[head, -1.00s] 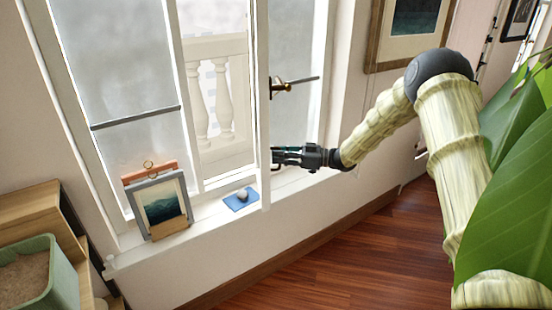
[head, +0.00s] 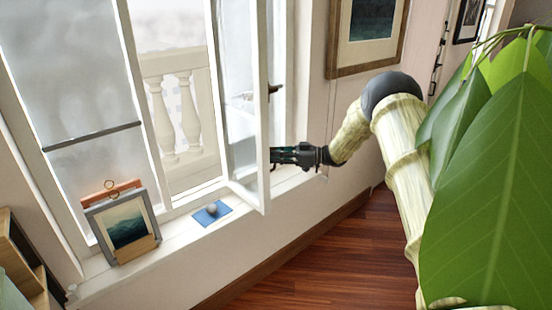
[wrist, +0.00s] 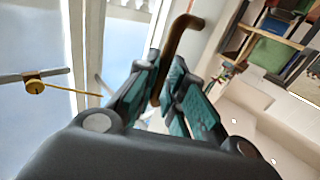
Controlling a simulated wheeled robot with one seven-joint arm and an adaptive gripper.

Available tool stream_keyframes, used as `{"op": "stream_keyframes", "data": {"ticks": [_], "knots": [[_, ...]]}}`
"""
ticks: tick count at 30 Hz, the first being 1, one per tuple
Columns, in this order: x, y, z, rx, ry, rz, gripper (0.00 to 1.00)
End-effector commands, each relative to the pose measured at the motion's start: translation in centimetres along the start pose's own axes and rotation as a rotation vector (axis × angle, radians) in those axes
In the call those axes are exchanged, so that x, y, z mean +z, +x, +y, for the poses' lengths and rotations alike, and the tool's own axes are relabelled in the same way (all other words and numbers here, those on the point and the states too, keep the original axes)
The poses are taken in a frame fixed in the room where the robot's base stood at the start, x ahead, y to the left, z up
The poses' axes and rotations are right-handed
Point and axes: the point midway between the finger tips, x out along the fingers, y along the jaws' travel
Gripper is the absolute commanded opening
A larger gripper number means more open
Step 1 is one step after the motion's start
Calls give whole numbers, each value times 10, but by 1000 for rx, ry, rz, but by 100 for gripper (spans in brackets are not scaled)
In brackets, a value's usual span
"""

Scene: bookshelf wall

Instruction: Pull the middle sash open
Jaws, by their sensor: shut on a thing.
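The middle sash (head: 263,110) is a white-framed glazed panel, swung partly out into the room from the window, with its free edge facing me. My gripper (head: 273,156) is at the lower part of that edge, on its right side. In the wrist view, my gripper (wrist: 164,78) is closed around the lower length of a bent brown handle (wrist: 186,24), whose upper end shows above the fingers. In the head view, the held part is hidden by the fingers.
On the sill stand a framed picture (head: 125,229) and a blue card (head: 212,213) with a grey stone-like thing on it. Large leaves (head: 495,180) fill the right. The wooden floor (head: 315,265) is clear.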

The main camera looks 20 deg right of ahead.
Motion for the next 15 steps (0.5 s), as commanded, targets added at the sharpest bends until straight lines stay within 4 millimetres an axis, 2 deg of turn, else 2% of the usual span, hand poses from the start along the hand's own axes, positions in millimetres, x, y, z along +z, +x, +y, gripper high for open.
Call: {"op": "stream_keyframes", "data": {"ticks": [1,7,8,10,15], "knots": [[-16,6,4,1,-13,14,0],[-17,10,2,2,-15,10,0],[-17,10,2,2,-15,9,17],[-18,11,1,2,-16,8,30],[-18,11,0,3,-18,5,32]]}}
